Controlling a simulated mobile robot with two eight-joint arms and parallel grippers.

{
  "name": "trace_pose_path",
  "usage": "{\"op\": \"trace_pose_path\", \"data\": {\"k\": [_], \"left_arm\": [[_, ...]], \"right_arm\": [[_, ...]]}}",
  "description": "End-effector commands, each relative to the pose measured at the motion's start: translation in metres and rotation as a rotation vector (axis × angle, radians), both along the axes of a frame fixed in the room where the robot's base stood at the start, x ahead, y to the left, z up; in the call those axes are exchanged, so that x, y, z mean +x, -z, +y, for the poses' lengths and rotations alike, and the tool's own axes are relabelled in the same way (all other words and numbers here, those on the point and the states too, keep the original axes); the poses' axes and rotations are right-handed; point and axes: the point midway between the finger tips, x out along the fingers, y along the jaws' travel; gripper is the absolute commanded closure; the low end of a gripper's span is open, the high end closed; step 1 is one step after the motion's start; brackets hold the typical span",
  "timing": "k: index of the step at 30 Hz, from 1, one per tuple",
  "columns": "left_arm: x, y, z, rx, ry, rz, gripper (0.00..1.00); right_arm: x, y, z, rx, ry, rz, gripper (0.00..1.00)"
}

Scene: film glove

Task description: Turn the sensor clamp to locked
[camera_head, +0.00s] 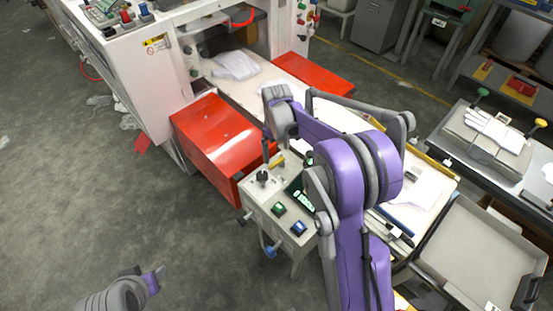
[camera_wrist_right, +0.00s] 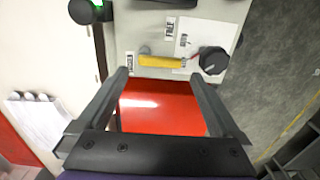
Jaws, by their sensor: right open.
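The clamp's yellow handle (camera_wrist_right: 161,62) lies sideways on a pale panel in the right wrist view. A label reading FREE (camera_wrist_right: 170,27) is above it; a smaller label (camera_wrist_right: 130,62) at its left end is hard to read. The yellow handle (camera_head: 277,161) also shows on the control box (camera_head: 253,190) in the head view. My right gripper (camera_wrist_right: 160,76) is open and empty, its two fingertips just short of the handle; contact does not show. In the head view my right gripper (camera_head: 267,148) is above the box's far edge. My left gripper (camera_head: 153,279) is low at left, away from the box; its jaws are unclear.
A black knob (camera_wrist_right: 213,61) is just right of the handle, and a green-lit button (camera_wrist_right: 97,3) is at upper left. Red guards (camera_head: 216,138) stand beside the box. A conveyor, a side table and a grey tray (camera_head: 478,250) are at right. Open floor is at left.

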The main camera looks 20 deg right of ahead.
Motion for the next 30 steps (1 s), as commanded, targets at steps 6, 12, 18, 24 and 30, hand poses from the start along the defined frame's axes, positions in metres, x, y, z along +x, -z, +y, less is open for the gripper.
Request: {"op": "trace_pose_path", "data": {"k": [6, 12, 18, 24, 30], "left_arm": [[0.000, 0.001, 0.000, 0.000, 0.000, 0.000, 0.50], [0.000, 0.001, 0.000, 0.000, 0.000, 0.000, 0.50], [0.000, 0.001, 0.000, 0.000, 0.000, 0.000, 0.50], [0.000, 0.001, 0.000, 0.000, 0.000, 0.000, 0.50], [0.000, 0.001, 0.000, 0.000, 0.000, 0.000, 0.50]], "right_arm": [[0.000, 0.036, 0.000, 0.000, 0.000, -0.001, 0.00], [0.000, 0.050, 0.000, 0.000, 0.000, -0.001, 0.00], [0.000, 0.051, 0.000, 0.000, 0.001, -0.001, 0.00], [0.000, 0.051, 0.000, 0.000, 0.001, -0.001, 0.22], [0.000, 0.051, 0.000, 0.000, 0.001, -0.001, 0.58]]}}
